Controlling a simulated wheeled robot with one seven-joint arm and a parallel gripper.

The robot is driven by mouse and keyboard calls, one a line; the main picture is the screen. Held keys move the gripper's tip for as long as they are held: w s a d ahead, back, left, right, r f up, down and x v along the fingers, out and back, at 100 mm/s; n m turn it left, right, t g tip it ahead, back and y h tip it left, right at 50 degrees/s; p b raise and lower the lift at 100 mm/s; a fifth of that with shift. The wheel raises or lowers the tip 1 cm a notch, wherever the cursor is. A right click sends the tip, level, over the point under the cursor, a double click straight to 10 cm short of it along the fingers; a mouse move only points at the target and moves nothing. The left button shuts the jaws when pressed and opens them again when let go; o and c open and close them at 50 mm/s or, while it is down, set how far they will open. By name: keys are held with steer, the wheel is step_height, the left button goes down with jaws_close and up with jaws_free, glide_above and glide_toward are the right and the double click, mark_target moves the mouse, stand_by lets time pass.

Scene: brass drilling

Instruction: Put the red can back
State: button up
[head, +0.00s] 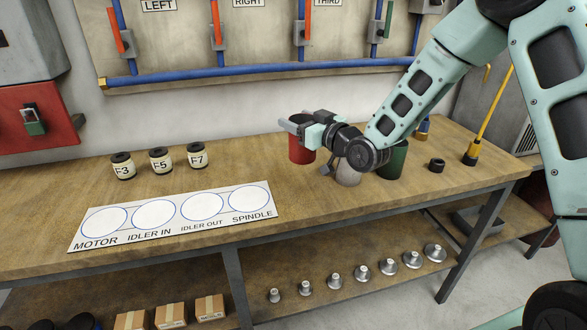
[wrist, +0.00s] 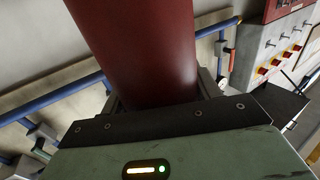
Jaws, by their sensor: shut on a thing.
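The red can (head: 301,153) is upright at the back of the workbench in the head view. My gripper (head: 294,123) is shut on its upper part, reaching in from the right. In the wrist view the red can (wrist: 140,50) fills the upper middle, between the two fingers. I cannot tell whether its base touches the bench top or hangs slightly above it. A grey can (head: 348,174) stands right of it, partly hidden by my wrist. A dark green can (head: 395,160) stands further right, partly behind my arm.
A white labelled board (head: 170,216) with blue circles lies on the workbench (head: 330,205). Several black-capped jars (head: 160,160) stand behind it. A black ring (head: 437,165) and a yellow-handled tool (head: 472,153) stand at the right. Metal stepped parts (head: 361,271) line the lower shelf.

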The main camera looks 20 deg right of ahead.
mark_target(299, 152)
step_height(299, 152, down, 9)
steer(key=shift+r+p, duration=0.15)
steer(key=shift+p, duration=0.2)
steer(key=o, duration=1.6)
steer(key=shift+c, duration=0.2)
